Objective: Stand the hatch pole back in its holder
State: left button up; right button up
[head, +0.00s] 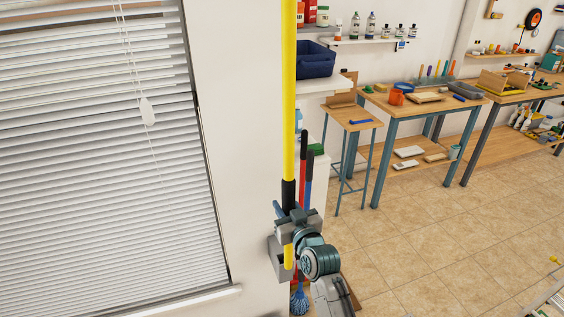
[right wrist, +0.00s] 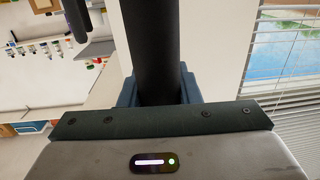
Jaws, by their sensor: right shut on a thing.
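The hatch pole (head: 289,90) is a long yellow pole with a black grip section, upright beside the wall and running out of the top of the head view. My right gripper (head: 291,224) is shut on it at or just below the black section. A short yellow length shows below the gripper. In the right wrist view the black section (right wrist: 155,45) stands between the blue finger pads. A grey block shows behind and below the gripper (right wrist: 158,95); I cannot tell whether it is the holder. My left gripper is not in view.
A red handle (head: 303,160) and a blue handle (head: 308,183) stand close behind the pole, with a blue mop head (head: 299,302) below. A window blind (head: 100,150) is on the left. Workbenches (head: 420,105) stand at the back right.

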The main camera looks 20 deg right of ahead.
jog(key=w+r+p, duration=0.2)
jog(key=w+r, duration=0.2)
jog(key=r, duration=0.1)
pick_arm(q)
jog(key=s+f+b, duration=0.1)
jog(key=b, duration=0.3)
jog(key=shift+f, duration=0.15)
pick_arm(e)
notch_tip(320, 180, down, 4)
jog(key=shift+f, duration=0.2)
jog(key=shift+f, duration=0.2)
dwell(0.4)
pick_arm(q)
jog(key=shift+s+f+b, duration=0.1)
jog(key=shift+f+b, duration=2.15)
jog(key=shift+b, duration=0.05)
pick_arm(e)
notch_tip(320, 180, down, 6)
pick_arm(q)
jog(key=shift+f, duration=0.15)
pick_arm(e)
jog(key=shift+f, duration=0.15)
